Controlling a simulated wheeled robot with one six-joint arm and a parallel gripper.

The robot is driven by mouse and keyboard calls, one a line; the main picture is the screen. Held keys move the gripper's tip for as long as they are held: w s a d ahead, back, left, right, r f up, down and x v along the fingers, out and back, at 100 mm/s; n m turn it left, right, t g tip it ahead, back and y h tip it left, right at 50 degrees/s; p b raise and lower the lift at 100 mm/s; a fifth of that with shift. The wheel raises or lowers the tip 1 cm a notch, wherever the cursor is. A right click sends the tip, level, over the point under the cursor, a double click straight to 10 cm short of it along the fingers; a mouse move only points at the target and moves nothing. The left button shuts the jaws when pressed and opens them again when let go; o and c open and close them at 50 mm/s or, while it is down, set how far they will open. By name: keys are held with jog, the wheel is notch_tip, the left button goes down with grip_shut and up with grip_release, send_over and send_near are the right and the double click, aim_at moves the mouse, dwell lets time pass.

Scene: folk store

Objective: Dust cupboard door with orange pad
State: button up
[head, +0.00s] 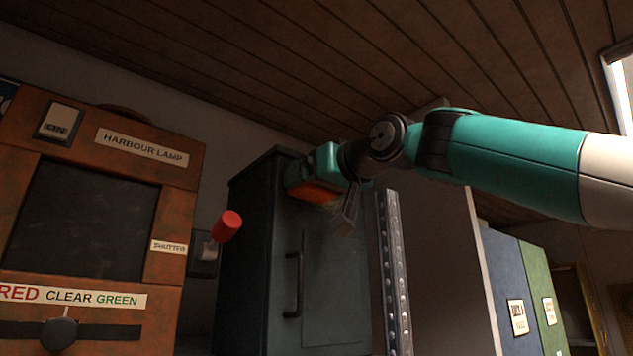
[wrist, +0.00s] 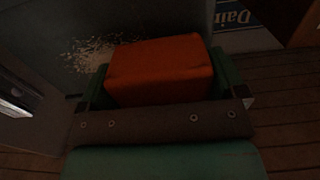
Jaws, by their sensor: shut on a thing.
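The orange pad (head: 313,192) is in my gripper (head: 322,176), at the upper part of the cupboard door (head: 335,290). The pad also shows in the wrist view (wrist: 160,70), between the teal jaws. The door is dark grey-green with a black upright handle (head: 292,285) below the pad. A patch of pale dust specks (wrist: 88,54) lies on the flat surface to the left of the pad in the wrist view; part of it may be hidden behind the pad. I cannot tell whether the pad touches the door.
An orange-brown cabinet (head: 90,220) marked HARBOUR LAMP stands at the left, with a red-ended lever (head: 228,226) beside the cupboard. A perforated metal strip (head: 393,270) runs upright right of the door. Blue (head: 508,290) and green panels stand farther right. The plank ceiling is above my arm.

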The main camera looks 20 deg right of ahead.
jog(key=shift+w+a, duration=0.15)
jog(key=shift+w, duration=0.2)
jog(key=shift+w+d, duration=0.25)
jog(key=shift+d, duration=0.75)
jog(key=shift+w+d, duration=0.25)
jog(key=shift+d, duration=0.7)
jog(key=shift+w+d, duration=0.45)
jog(key=shift+d, duration=0.8)
jog(key=shift+w+d, duration=0.5)
jog(key=shift+d, duration=0.8)
jog(key=shift+w+d, duration=0.45)
jog(key=shift+d, duration=0.8)
jog(key=shift+s+a+b, duration=0.65)
jog(key=shift+a+b, duration=0.05)
jog(key=shift+a, duration=1.25)
jog(key=shift+s+a+b, duration=0.6)
jog(key=shift+a+b, duration=0.1)
jog(key=shift+a, duration=1.2)
jog(key=shift+s+a+b, duration=0.65)
jog(key=shift+a+b, duration=0.05)
jog(key=shift+a, duration=1.25)
jog(key=b+v, duration=0.1)
jog(key=v, duration=0.5)
